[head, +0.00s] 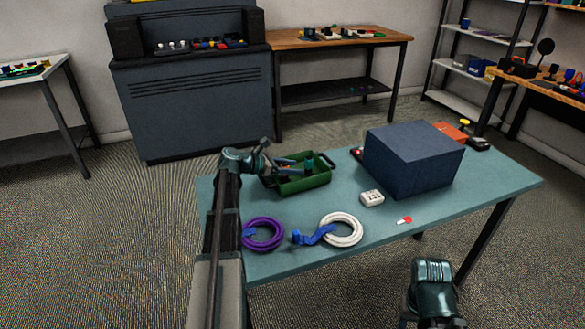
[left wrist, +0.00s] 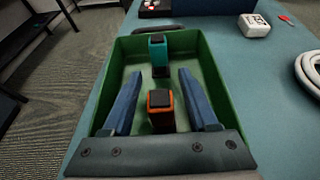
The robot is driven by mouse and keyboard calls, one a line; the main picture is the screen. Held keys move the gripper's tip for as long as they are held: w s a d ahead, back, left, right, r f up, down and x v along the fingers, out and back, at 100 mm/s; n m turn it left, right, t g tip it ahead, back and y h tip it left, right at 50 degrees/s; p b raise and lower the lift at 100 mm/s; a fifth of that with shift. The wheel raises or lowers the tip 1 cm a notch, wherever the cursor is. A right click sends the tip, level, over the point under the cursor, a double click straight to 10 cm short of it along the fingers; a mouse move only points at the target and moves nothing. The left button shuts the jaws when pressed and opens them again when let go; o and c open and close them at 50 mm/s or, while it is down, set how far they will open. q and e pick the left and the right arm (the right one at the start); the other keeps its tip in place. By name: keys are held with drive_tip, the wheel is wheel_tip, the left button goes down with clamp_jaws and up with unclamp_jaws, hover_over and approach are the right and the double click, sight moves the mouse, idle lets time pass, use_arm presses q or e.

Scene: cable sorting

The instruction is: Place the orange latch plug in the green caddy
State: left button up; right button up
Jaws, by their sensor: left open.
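The green caddy (head: 318,179) stands at the table's left side; it fills the middle of the left wrist view (left wrist: 213,92). The orange latch plug (left wrist: 160,103), with a dark top, is upright inside the caddy, near its side closest to the wrist camera. My left gripper (head: 293,164) is over the caddy, its two blue fingers (left wrist: 159,74) open on either side of the orange plug, with gaps showing. A teal plug (left wrist: 158,53) stands farther back in the caddy. Only part of my right arm shows at the lower right; its fingers are not visible.
A purple cable coil (head: 276,242) and a white coil (head: 355,230) with blue ties lie in front of the caddy. A white block (head: 371,198), a red-and-white piece (head: 404,220) and a large dark blue box (head: 412,165) are to the right. The table's front right is clear.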

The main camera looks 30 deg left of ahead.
use_arm(q)
drive_tip(key=p+v, duration=0.2)
drive_tip(key=v, duration=0.3)
drive_tip(key=p+v, duration=0.2)
drive_tip(key=v, duration=0.3)
drive_tip(key=shift+s+a+r, duration=0.15)
drive_tip(key=shift+s+r, duration=0.05)
drive_tip(key=shift+r, duration=0.15)
drive_tip(key=shift+s+a+r, duration=0.15)
drive_tip(key=shift+s+a, duration=0.2)
drive_tip(key=shift+s, duration=0.2)
